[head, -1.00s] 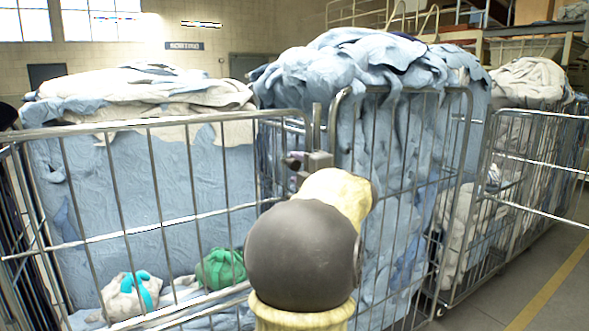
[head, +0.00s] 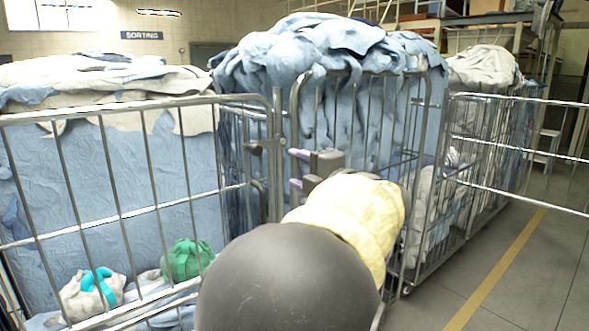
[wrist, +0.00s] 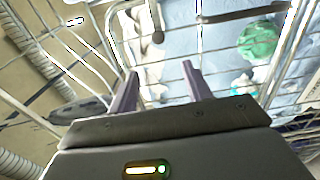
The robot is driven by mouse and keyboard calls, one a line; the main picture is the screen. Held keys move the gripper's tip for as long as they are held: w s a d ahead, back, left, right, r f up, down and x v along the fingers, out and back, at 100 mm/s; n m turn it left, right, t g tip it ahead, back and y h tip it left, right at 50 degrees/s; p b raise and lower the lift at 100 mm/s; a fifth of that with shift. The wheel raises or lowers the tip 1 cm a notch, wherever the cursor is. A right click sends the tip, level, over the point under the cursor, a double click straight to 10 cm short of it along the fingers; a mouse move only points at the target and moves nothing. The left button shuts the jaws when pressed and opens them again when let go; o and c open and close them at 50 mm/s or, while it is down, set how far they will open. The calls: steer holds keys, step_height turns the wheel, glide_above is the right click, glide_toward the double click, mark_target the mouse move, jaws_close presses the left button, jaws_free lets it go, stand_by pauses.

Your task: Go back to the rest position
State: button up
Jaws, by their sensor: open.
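My gripper (head: 298,169) is at the end of my yellow-sleeved arm, in front of the bars where two cage trolleys meet. In the wrist view its two purple-grey fingers (wrist: 158,90) stand apart with nothing between them. In the head view a green sling bag (head: 187,260) and a white sling bag with a turquoise strap (head: 92,293) lie low in the left trolley, behind its bars. The green bag also shows in the wrist view (wrist: 258,38), with part of the white and turquoise bag (wrist: 244,85) below it.
The left cage trolley (head: 130,102) and the middle cage trolley (head: 425,130) hold heaped blue and white cloth. A third trolley with white cloth (head: 484,66) stands behind at right. A barred panel (head: 520,155) reaches across the right. Open floor with a yellow line (head: 497,270) lies at lower right.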

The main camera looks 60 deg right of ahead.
stand_by(0.5)
steer(key=w+a+f+m+g+h, duration=0.1)
steer(key=w+a+f+m, duration=0.3)
steer(key=w, duration=0.4)
steer(key=w+a+f+m+g, duration=0.1)
steer(key=w+a+f+m, duration=0.1)
steer(key=w+f+m, duration=0.35)
steer(key=w+a+f+m+g+y, duration=0.1)
steer(key=w+a+f+g+y, duration=0.15)
steer(key=a+f, duration=0.45)
steer(key=w+a+f+m+g+y, duration=0.1)
steer(key=w+a+f+m+g, duration=0.15)
steer(key=a+f, duration=0.5)
steer(key=s+a+f+g+y, duration=0.1)
steer(key=s+a+f+g, duration=0.1)
steer(key=s+a+f, duration=0.35)
steer(key=s+a+f+m+g+y, duration=0.1)
steer(key=s+a+f+g, duration=0.15)
steer(key=a, duration=0.55)
steer(key=s+a+f+g+y, duration=0.2)
steer(key=s+a+f+g, duration=0.1)
steer(key=a+f, duration=0.25)
steer(key=w+p+v, duration=0.1)
steer(key=p+v, duration=0.7)
steer(key=w+p+v, duration=0.2)
steer(key=p+v, duration=0.7)
steer(key=shift+w+a+r, duration=0.4)
steer(key=shift+a, duration=0.25)
